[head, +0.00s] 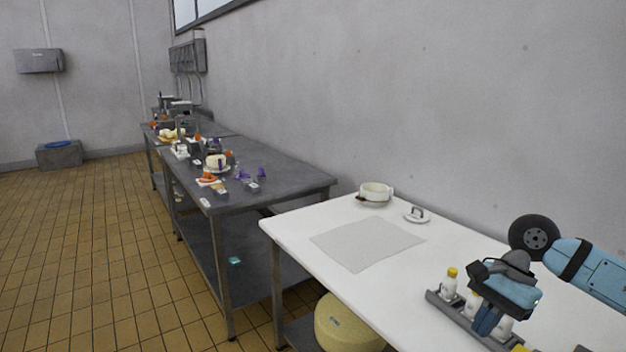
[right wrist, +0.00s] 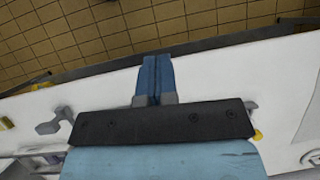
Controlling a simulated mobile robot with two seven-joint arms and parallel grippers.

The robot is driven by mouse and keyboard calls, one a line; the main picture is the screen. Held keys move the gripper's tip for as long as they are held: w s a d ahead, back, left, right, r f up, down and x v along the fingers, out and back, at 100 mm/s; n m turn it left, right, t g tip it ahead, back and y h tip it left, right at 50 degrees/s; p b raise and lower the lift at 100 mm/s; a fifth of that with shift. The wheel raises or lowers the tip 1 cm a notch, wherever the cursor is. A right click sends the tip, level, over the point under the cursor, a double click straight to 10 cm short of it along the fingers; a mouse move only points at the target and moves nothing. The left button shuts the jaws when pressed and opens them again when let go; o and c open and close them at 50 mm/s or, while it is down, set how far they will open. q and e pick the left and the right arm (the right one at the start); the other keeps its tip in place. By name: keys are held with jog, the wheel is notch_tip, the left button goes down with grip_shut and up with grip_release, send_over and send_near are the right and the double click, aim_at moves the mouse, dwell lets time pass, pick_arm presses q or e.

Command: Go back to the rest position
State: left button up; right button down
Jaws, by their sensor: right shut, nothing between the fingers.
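My right gripper (head: 485,322) shows at the lower right of the head view, above the white table (head: 290,222) and in front of the tray of bottles. In the right wrist view its blue fingers (right wrist: 154,80) are together with nothing between them, near the table's edge. My right arm comes in from the right edge of the head view. My left gripper is not in view.
A grey tray (head: 436,298) with white bottles (head: 450,285) lies beside the right gripper. A grey mat (head: 367,244), a white pot (head: 376,193) and a lid (head: 417,214) are farther back. A cluttered grey table (head: 285,175) stands beyond; a wall runs along the right.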

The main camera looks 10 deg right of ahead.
jog(key=s+a+f+m+t+y+b, duration=0.2)
jog(key=a+f+m+t+y, duration=0.15)
jog(key=a+m+y, duration=0.55)
jog(key=s+a+f+m+t+y+b, duration=0.2)
jog(key=a+f+m+y, duration=0.2)
jog(key=a+m+y, duration=0.55)
jog(key=s+d+f+n+t+h+b, duration=0.1)
jog(key=s+f+n+t+h+b, duration=0.25)
jog(key=f+n+h, duration=1.15)
jog(key=s+d+f+n+t+h+b, duration=0.15)
jog(key=s+f+n+t+h, duration=0.35)
jog(key=f+n, duration=1.1)
pick_arm(q)
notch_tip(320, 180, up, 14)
jog(key=p, duration=2.6)
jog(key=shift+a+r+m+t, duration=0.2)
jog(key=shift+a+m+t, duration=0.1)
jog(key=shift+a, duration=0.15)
pick_arm(e)
jog(key=s+d+r+n, duration=0.1)
jog(key=r, duration=0.9)
jog(key=s+r+n+g, duration=0.1)
jog(key=s+r+n, duration=0.1)
jog(key=r, duration=0.8)
jog(key=shift+d+r, duration=0.3)
jog(key=shift+d, duration=0.1)
